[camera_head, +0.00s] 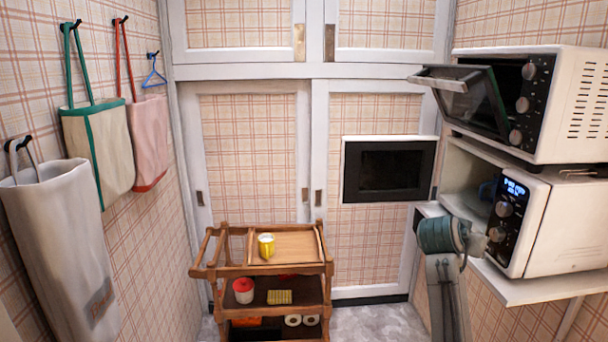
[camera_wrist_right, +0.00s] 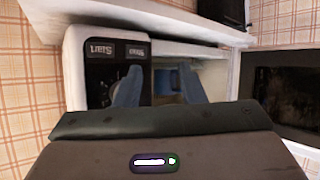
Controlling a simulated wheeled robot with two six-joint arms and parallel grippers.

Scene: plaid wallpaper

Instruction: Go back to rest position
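My right arm (camera_head: 444,238) rises from the lower right in the head view, bent in front of the lower white microwave. In the right wrist view, my right gripper (camera_wrist_right: 161,76) has its two blue-grey fingers spread apart, pointing at the microwave's front. The lower microwave (camera_head: 566,226) shows its control panel and an open-looking front. In the right wrist view a blue patch also shows between the fingers, apparently farther off; I see nothing gripped. My left gripper is not in view.
A toaster oven (camera_head: 583,100) with a tilted-open glass door (camera_head: 466,95) sits above the microwave. A wooden cart (camera_head: 202,270) carrying a yellow cup (camera_head: 266,246) stands in the middle. Bags (camera_head: 60,240) hang at left. Grey floor (camera_head: 370,322) shows between cart and arm.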

